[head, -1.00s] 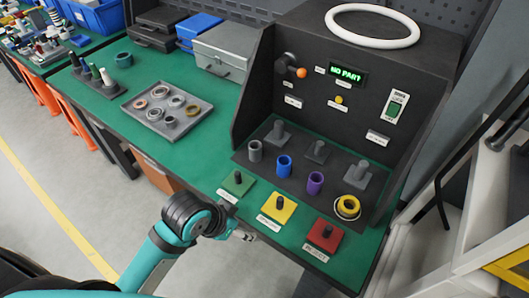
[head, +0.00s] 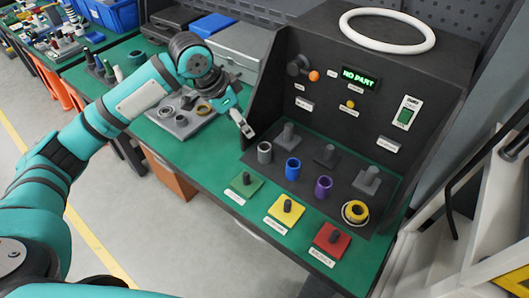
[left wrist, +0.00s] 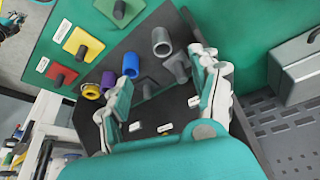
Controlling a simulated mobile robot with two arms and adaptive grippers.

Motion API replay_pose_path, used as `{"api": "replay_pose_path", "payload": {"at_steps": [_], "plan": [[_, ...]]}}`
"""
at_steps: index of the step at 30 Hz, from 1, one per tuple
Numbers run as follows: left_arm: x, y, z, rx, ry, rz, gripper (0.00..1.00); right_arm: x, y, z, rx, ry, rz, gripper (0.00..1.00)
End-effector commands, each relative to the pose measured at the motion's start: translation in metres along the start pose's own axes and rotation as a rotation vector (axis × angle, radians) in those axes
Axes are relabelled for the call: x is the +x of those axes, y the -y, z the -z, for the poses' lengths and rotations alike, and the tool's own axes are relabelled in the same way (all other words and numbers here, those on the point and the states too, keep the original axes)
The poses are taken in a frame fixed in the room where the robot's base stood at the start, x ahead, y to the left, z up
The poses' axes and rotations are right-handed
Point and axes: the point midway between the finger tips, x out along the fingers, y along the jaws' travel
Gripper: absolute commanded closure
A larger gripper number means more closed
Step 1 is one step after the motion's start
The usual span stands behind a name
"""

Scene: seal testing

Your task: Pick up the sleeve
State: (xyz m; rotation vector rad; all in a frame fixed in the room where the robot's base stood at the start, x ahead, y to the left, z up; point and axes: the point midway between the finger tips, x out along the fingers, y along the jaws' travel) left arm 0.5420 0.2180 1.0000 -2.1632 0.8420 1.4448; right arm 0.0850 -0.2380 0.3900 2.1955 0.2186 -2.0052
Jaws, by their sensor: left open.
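Several sleeves stand on a dark board in front of the black test panel. The grey sleeve (head: 265,153) is leftmost, then the blue sleeve (head: 293,169), the purple sleeve (head: 324,187) and the yellow sleeve (head: 355,211), which has a ring at its base. My left gripper (head: 246,130) is open and empty, above and slightly left of the grey sleeve. In the left wrist view, the gripper (left wrist: 160,70) has the grey sleeve (left wrist: 162,41) ahead, near its right finger, and the blue sleeve (left wrist: 131,65) near its left finger. My right gripper is out of view.
Dark pedestals (head: 369,180) stand behind the sleeves. Green (head: 246,185), yellow (head: 285,211) and red (head: 331,240) pegged plates line the front edge. The black panel (head: 340,95) reads "NO PART". A tray of rings (head: 176,130) lies left, partly hidden by my arm.

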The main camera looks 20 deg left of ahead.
Motion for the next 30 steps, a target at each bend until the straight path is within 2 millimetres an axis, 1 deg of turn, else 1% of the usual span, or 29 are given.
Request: {"api": "replay_pose_path", "payload": {"at_steps": [2,5,12,15,18,21,26,30], "plan": [[0.001,0.002,0.001,-0.004,0.002,-0.001,0.36,0.0,0.0,0.0,0.0,0.0,0.0,1.0],[0.015,0.002,0.001,-0.006,0.003,-0.005,0.36,-0.002,0.0,0.0,0.001,0.0,0.0,1.0],[0.068,0.001,0.001,-0.005,0.004,-0.004,0.36,-0.006,0.001,0.001,0.002,-0.001,0.001,1.0],[0.088,0.002,0.002,-0.004,0.002,-0.003,0.36,-0.008,0.002,0.002,0.002,-0.001,0.002,1.0],[0.105,0.002,0.002,-0.004,0.001,-0.003,0.36,-0.009,0.004,0.002,0.004,-0.002,0.004,1.0],[0.115,0.002,0.002,-0.003,0.001,-0.001,0.36,-0.009,0.005,0.003,0.004,-0.002,0.006,1.0],[0.123,0.002,0.002,-0.003,0.001,-0.002,0.36,-0.011,0.005,0.003,0.004,-0.003,0.006,1.0],[0.143,0.002,0.006,-0.004,0.002,-0.002,0.36,-0.017,0.005,0.004,0.004,-0.003,0.006,1.0]]}}
